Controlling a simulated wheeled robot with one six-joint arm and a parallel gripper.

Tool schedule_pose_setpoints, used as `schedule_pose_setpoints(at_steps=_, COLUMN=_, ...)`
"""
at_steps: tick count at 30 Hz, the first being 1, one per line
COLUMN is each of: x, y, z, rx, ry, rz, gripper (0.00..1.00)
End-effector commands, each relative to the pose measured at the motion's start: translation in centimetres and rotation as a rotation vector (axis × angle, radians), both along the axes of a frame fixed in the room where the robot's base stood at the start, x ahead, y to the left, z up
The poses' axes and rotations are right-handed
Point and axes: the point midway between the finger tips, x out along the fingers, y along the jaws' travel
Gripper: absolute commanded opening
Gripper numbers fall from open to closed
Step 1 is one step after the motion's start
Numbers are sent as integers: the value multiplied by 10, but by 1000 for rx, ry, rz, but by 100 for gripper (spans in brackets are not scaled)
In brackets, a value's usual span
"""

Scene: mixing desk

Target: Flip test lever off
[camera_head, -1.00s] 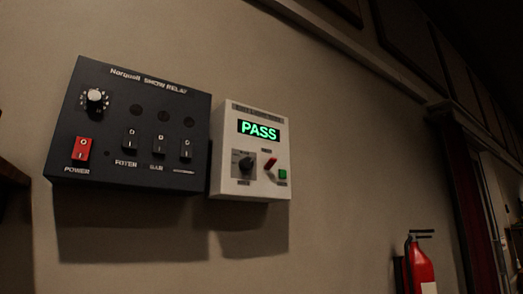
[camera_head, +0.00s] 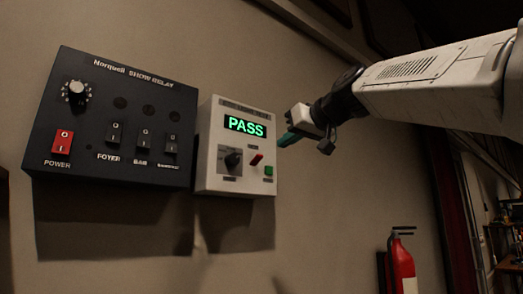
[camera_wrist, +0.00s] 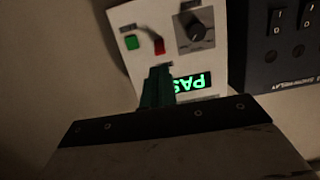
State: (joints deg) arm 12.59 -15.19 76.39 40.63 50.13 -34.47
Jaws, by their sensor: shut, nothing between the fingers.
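The white tester box (camera_head: 208,165) is on the wall, with a green "PASS" display (camera_head: 245,126). Its small red lever (camera_head: 256,159) sits below the display, tilted up to the right in the head view. The lever also shows in the wrist view (camera_wrist: 159,46), where the box appears upside down. My gripper (camera_head: 284,140) is shut and empty, with green fingers, just right of the box near display height. In the wrist view my fingertips (camera_wrist: 158,72) point toward the lever and cover part of the display. A gap or contact there cannot be told.
A black knob (camera_head: 233,159) and a green button (camera_head: 268,171) flank the lever. The black Norquell show relay panel (camera_head: 110,185) with several switches is close on the left. A fire extinguisher (camera_head: 401,268) hangs lower right. The wall below the boxes is clear.

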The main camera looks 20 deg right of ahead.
Motion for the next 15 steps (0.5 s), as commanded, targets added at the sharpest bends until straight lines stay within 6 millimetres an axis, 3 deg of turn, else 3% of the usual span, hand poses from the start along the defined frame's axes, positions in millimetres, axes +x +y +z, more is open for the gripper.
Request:
schedule_pose_setpoints(at_steps=1, x=2, y=-2, z=12, rx=-2, ry=-28, rz=0, gripper=0)
schedule_pose_setpoints(at_steps=4, x=2, y=-3, z=22, rx=-2, ry=-54, rz=2, gripper=0)
schedule_pose_setpoints(at_steps=15, x=5, y=-1, z=22, rx=-3, ry=-55, rz=3, gripper=0)
